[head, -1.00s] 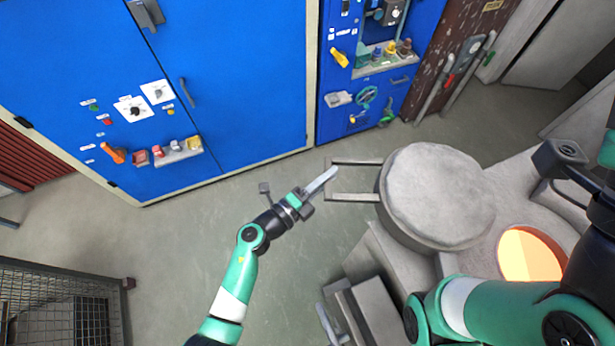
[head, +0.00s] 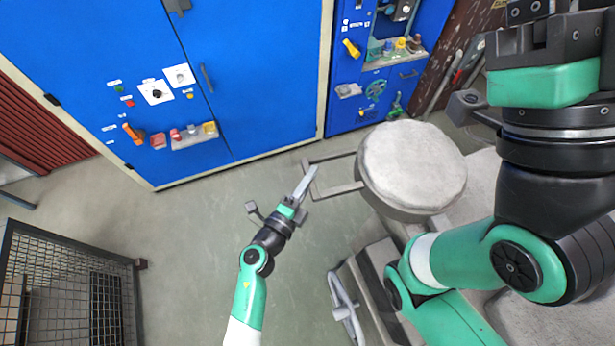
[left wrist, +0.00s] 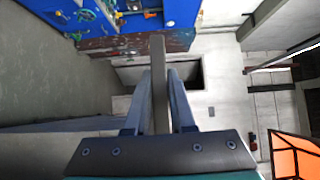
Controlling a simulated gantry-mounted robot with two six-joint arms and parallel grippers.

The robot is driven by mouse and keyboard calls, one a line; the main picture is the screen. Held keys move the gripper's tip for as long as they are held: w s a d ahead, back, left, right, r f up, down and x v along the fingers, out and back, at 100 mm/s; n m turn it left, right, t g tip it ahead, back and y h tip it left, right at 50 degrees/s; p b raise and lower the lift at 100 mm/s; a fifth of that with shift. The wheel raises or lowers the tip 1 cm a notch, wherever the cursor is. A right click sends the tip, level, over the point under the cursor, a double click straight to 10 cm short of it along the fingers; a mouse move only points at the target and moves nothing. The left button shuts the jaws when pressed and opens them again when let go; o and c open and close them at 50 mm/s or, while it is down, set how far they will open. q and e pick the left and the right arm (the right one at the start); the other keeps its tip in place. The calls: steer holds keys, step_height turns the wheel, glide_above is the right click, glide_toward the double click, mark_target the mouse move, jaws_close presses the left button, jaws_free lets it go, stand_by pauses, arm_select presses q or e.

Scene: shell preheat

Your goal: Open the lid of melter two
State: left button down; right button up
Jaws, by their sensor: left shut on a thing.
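A round, thick grey lid (head: 412,165) sits on a melter at the right of centre in the head view. I cannot read a number on it. A grey frame handle (head: 340,191) sticks out from its left side. My left gripper (head: 309,175) is at the outer end of this handle, its jaws shut on it. In the left wrist view the grey handle bar (left wrist: 158,80) runs between the two fingers. Of my right gripper only the dark body (head: 550,40) shows at the top right; its fingers are out of frame. My right arm hides part of the melter.
Blue cabinets (head: 255,80) with switches and small parts stand along the back. A mesh cage (head: 70,285) is at the lower left. A grey metal structure (head: 375,285) stands below the lid. Floor (head: 200,235) is clear left of my left arm.

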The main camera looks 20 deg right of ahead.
arm_select(q)
steer(key=shift+r, duration=0.15)
steer(key=c, duration=0.8)
jaws_free()
steer(key=shift+o, duration=0.2)
steer(key=shift+s, duration=0.1)
steer(key=shift+s+a+p, duration=0.25)
steer(key=shift+a+p, duration=0.05)
steer(key=shift+p, duration=0.1)
steer(key=p+v, duration=0.3)
steer(key=v, duration=0.7)
steer(key=shift+s+a, duration=0.2)
steer(key=shift+s, duration=0.05)
